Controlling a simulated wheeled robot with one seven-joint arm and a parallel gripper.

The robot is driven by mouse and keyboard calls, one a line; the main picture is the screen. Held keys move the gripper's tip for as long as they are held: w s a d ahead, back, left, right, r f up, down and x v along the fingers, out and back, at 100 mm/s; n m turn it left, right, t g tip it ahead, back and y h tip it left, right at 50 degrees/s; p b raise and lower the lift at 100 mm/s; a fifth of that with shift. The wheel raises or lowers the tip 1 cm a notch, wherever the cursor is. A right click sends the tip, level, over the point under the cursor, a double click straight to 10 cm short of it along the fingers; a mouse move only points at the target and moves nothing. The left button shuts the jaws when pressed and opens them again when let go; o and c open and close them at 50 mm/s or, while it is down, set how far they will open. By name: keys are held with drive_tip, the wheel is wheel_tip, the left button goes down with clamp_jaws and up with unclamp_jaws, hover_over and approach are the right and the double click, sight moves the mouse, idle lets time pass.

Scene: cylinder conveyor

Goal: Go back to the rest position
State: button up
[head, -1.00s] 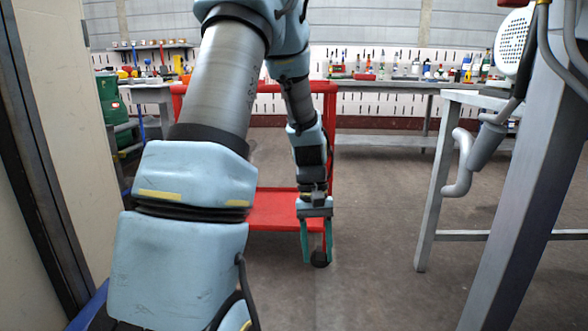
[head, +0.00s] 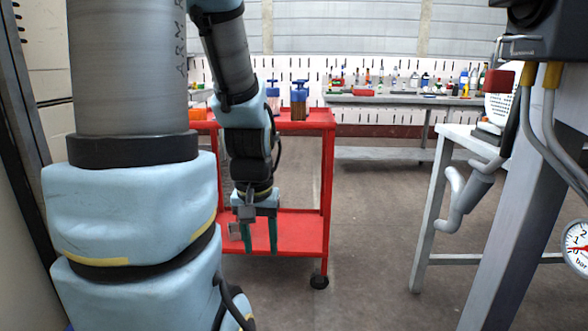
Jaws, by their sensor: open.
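My gripper (head: 260,238) hangs pointing down at the lower middle left of the head view, in front of the red cart (head: 309,222). Its greenish fingers are apart and nothing shows between them. My arm fills the left side of the view and hides part of the cart. Two blue-topped cylinders stand on the cart's top shelf: one brown (head: 299,103) in full view, the other (head: 272,92) partly hidden by my arm.
A grey workbench (head: 400,100) with bottles and tools runs along the back wall. A grey table (head: 433,190) with pipework and a pressure gauge (head: 577,246) stands at the right. Grey floor is clear between cart and table.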

wheel_tip(320, 180, up, 29)
drive_tip(key=p, duration=2.7)
drive_tip(key=shift+r, duration=0.15)
